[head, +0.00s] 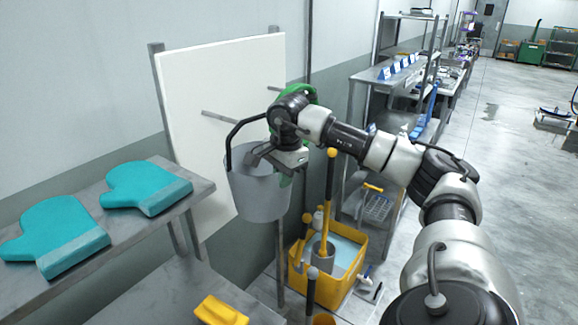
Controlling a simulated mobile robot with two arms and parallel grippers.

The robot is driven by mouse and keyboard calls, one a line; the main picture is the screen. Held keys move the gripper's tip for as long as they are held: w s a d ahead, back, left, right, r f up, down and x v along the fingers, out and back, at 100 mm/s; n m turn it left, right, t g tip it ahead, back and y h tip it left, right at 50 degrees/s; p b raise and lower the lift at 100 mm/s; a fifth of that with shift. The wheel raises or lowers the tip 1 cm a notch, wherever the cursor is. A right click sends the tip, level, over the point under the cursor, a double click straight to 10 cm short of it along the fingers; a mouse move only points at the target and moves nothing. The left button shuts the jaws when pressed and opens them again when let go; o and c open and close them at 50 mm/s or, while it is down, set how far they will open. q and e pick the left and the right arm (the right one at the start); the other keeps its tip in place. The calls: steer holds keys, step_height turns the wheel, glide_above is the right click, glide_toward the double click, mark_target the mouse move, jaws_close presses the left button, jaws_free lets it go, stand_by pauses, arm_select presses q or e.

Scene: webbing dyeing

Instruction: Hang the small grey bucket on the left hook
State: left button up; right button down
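The small grey bucket (259,198) is upright in the air in front of the white board, with its black handle (232,135) raised. The left hook (219,117) is a thin grey peg on the board. The handle passes close to its tip in the picture; I cannot tell whether they touch. A second peg (275,89) shows higher at right, partly covered. My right gripper (257,156) is at the bucket's mouth, below the top of the handle. Its wrist hides part of the handle. Whether the fingers are closed on the bucket is unclear. My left gripper is out of view.
A grey shelf (130,232) at left holds two teal mitts (148,186) (52,235). A yellow bin (322,293) with tools stands on the floor below the bucket. Metal racks (385,72) stand behind my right arm. Open floor lies at right.

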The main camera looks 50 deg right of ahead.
steer(key=shift+w+a+r, duration=0.1)
steer(key=shift+w, duration=0.4)
steer(key=shift+w+a+p, duration=0.25)
steer(key=shift+w+p, duration=0.15)
steer(key=shift+w, duration=0.25)
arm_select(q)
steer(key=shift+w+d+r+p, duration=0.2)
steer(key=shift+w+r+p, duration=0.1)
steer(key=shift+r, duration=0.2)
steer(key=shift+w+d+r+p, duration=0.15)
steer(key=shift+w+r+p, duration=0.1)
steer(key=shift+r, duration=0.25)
arm_select(e)
steer(key=shift+w+a+f, duration=0.1)
steer(key=shift+w+f, duration=0.1)
steer(key=shift+w, duration=0.7)
steer(key=shift+w+f, duration=0.2)
steer(key=shift+w, duration=0.7)
steer(key=shift+w+a+f, duration=0.1)
steer(key=shift+w+f, duration=0.1)
steer(key=shift+w, duration=0.7)
steer(key=shift+d, duration=0.1)
steer(key=c, duration=1.2)
jaws_free()
steer(key=shift+c, duration=0.2)
